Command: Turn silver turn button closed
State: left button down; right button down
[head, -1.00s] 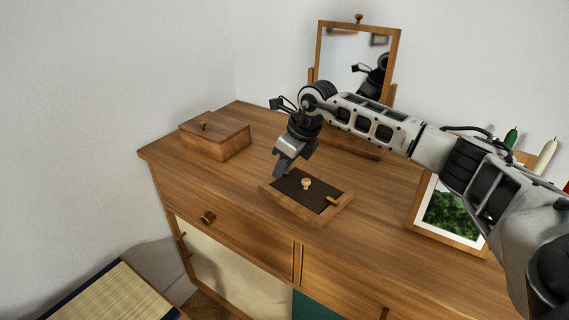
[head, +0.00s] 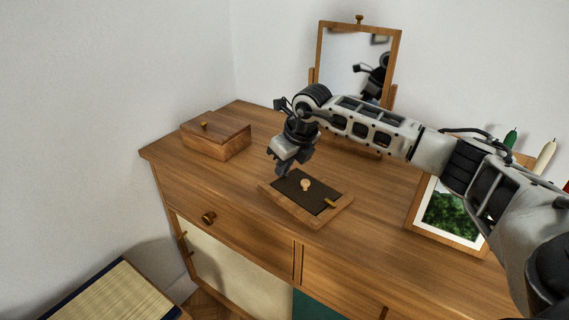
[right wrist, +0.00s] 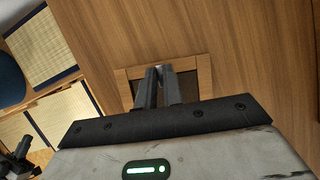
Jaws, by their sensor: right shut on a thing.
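A small wooden board (head: 333,211) with a dark inset panel (head: 318,199) lies on the dresser top. A pale round knob (head: 306,185) stands in the panel's middle. A small brass or wood-coloured turn button (head: 330,203) sits at the board's right end. My right gripper (head: 283,174) is down at the board's left end, pointing downward, its jaws close together on a small thing there. In the right wrist view the fingers (right wrist: 158,80) reach over the board's frame (right wrist: 122,82).
A lidded wooden box (head: 217,142) stands at the back left of the dresser (head: 240,220). A tilting mirror (head: 352,62) stands behind my right arm. A framed picture (head: 452,212) and candles (head: 545,156) are at the right.

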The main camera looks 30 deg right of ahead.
jog(key=c, duration=1.5)
grip_release()
jog(key=shift+r, duration=0.1)
jog(key=v, duration=1.5)
jog(key=shift+s+r, duration=0.2)
jog(key=shift+r, duration=0.15)
